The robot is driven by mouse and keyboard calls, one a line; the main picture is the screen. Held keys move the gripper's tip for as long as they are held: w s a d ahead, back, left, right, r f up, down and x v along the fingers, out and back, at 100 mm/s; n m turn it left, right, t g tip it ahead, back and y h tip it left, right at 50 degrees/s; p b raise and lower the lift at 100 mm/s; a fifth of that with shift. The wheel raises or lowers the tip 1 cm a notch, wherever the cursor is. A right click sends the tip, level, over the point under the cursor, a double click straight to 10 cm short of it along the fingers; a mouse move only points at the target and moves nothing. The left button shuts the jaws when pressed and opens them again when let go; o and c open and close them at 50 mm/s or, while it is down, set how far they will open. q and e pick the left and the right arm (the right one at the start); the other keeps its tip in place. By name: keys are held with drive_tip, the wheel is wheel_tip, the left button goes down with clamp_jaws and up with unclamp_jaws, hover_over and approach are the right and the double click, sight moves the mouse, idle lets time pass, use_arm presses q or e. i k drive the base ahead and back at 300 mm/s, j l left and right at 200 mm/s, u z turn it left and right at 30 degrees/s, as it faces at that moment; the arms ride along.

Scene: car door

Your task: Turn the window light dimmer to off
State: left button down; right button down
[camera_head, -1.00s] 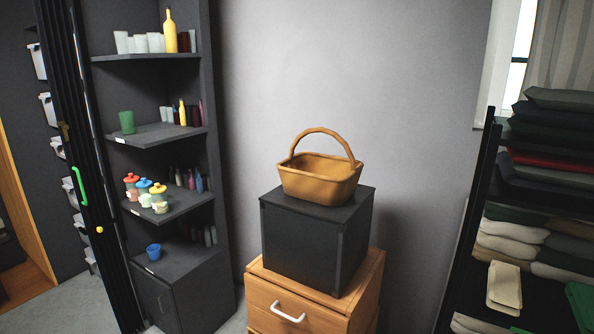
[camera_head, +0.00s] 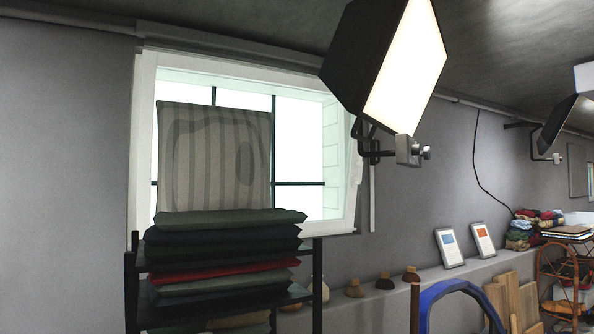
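A studio light (camera_head: 408,75) with a black box housing and a bright white panel hangs in front of the window (camera_head: 297,140), at upper centre right. A second, similar light (camera_head: 556,125) is partly cut off at the right edge. Neither of my grippers shows in the head view.
A dark shelf rack (camera_head: 131,290) with stacked folded cloths (camera_head: 224,262) and a striped cushion (camera_head: 215,158) stands before the window. A ledge (camera_head: 455,272) with two picture frames and several small pots runs right. Wooden boards and a blue arched thing (camera_head: 450,290) are at lower right.

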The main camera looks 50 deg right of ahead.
sight(416, 150)
drive_tip(key=z, duration=1.55)
